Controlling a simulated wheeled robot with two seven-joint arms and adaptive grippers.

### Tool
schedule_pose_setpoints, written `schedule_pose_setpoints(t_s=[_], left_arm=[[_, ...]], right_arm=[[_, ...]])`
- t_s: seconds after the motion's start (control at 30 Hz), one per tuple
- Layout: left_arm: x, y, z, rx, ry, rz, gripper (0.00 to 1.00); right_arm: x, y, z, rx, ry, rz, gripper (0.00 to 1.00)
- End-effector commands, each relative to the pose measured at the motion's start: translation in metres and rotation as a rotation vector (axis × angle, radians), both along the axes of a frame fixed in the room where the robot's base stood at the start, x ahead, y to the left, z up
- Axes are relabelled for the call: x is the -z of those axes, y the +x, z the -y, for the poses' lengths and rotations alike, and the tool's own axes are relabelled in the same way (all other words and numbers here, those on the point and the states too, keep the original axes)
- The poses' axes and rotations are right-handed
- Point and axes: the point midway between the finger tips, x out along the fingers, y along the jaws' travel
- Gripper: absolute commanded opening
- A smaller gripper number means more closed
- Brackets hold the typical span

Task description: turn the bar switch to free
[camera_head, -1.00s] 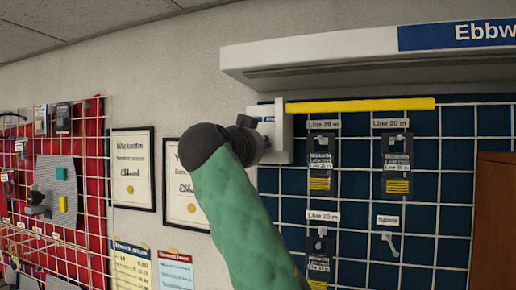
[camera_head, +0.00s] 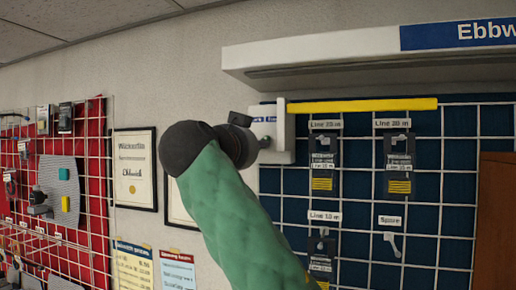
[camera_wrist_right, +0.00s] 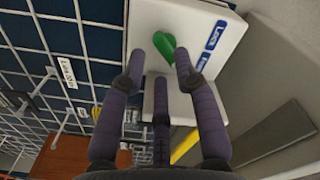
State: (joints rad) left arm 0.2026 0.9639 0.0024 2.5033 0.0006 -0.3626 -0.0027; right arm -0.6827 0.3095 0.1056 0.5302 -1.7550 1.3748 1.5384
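The green bar switch (camera_wrist_right: 164,45) sits on a white panel (camera_wrist_right: 203,98) in the wrist view, lying at a slant. A blue label reading Lock (camera_wrist_right: 215,35) is beside it, with a second blue label (camera_wrist_right: 201,63), partly hidden and hard to read, below. My right gripper (camera_wrist_right: 160,62) is open, with its purple fingers spread around the near side of the switch; I cannot tell whether they touch it. In the head view, my right gripper (camera_head: 250,139) is left of the white box (camera_head: 285,132), and the switch is hidden. My left gripper is out of view.
A yellow bar (camera_head: 362,105) runs right from the white box, under a white overhead ledge (camera_head: 340,62). A blue grid board (camera_head: 440,230) holds several tagged items. A red board (camera_head: 90,180) stands at the left, and a framed certificate (camera_head: 134,170) hangs between.

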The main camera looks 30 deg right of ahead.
Motion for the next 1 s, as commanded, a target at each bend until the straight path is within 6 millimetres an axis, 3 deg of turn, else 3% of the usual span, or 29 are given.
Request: schedule_pose_setpoints(t_s=[0.2, 0.4, 1.0], left_arm=[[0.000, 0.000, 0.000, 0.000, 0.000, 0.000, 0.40], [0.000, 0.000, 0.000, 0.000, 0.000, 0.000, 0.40], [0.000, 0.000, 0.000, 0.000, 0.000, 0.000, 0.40]], right_arm=[[0.000, -0.029, -0.035, -0.004, 0.000, 0.002, 0.31], [0.000, -0.044, -0.053, -0.002, -0.001, 0.000, 0.31], [0.000, -0.049, -0.058, -0.001, 0.000, 0.001, 0.31]])
